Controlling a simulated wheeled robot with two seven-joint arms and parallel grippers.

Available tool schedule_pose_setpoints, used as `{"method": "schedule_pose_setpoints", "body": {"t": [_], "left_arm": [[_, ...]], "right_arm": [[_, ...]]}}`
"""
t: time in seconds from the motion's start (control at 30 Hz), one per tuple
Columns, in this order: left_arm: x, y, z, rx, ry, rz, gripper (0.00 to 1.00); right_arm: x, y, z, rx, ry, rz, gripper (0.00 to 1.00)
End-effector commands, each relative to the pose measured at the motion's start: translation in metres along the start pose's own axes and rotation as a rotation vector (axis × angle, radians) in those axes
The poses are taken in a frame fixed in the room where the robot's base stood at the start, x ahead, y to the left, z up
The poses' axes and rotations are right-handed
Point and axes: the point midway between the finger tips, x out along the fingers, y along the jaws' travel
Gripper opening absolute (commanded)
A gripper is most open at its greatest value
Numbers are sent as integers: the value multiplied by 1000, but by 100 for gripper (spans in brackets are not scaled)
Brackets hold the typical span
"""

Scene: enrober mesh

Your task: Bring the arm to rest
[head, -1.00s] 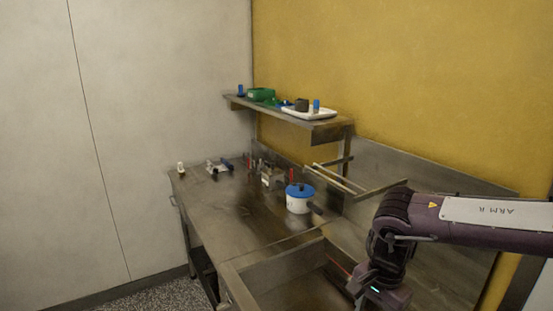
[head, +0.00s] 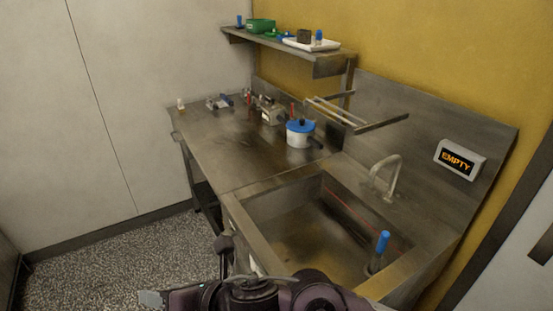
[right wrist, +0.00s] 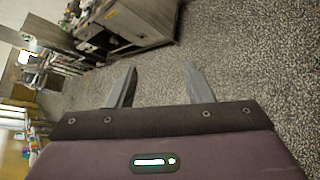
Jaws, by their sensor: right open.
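My right arm (head: 265,295) shows folded low along the bottom edge of the head view, in front of the sink. Its fingers cannot be made out clearly there. In the right wrist view my right gripper (right wrist: 161,70) is open. Its two grey fingers stand apart with nothing between them, and speckled floor (right wrist: 235,70) lies beyond them. My left gripper is in neither current view.
The metal sink (head: 232,210) holds a blue-handled tool (head: 382,243) at its right. A blue-lidded white pot (head: 299,138) stands on the counter (head: 205,150). A shelf (head: 290,50) hangs above. A sign (head: 459,159) reads EMPTY. The floor (head: 140,265) at left is clear.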

Motion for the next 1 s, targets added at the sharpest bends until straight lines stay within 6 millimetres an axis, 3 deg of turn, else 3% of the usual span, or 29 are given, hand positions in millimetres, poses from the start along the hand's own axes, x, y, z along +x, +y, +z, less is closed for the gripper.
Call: {"method": "schedule_pose_setpoints", "body": {"t": [0.07,0.17,0.27,0.33,0.5,0.6,0.73,0.93,0.97,1.0], "left_arm": [[0,0,-1,0,1,0,36],[0,0,-2,0,2,0,36],[0,0,-2,0,2,0,36],[0,0,-2,0,3,0,36],[0,0,-2,0,3,-1,36],[0,0,-2,0,3,-1,36],[0,0,-2,0,3,0,36],[0,0,-2,0,2,-1,36],[0,0,-2,0,2,-1,36],[0,0,-2,0,2,-1,36]], "right_arm": [[-13,-3,18,310,-102,-25,46],[-35,-28,39,703,-231,-75,46],[-63,-68,46,1106,-365,-139,46],[-87,-102,40,1388,-467,-195,46],[-153,-183,-8,2022,-750,-354,46],[-186,-211,-41,2273,-904,-435,46],[-221,-233,-79,2499,-1081,-525,46],[-266,-249,-131,2735,-1336,-644,46],[-272,-251,-138,-2737,1363,653,46],[-281,-252,-148,-2670,1363,649,46]]}}
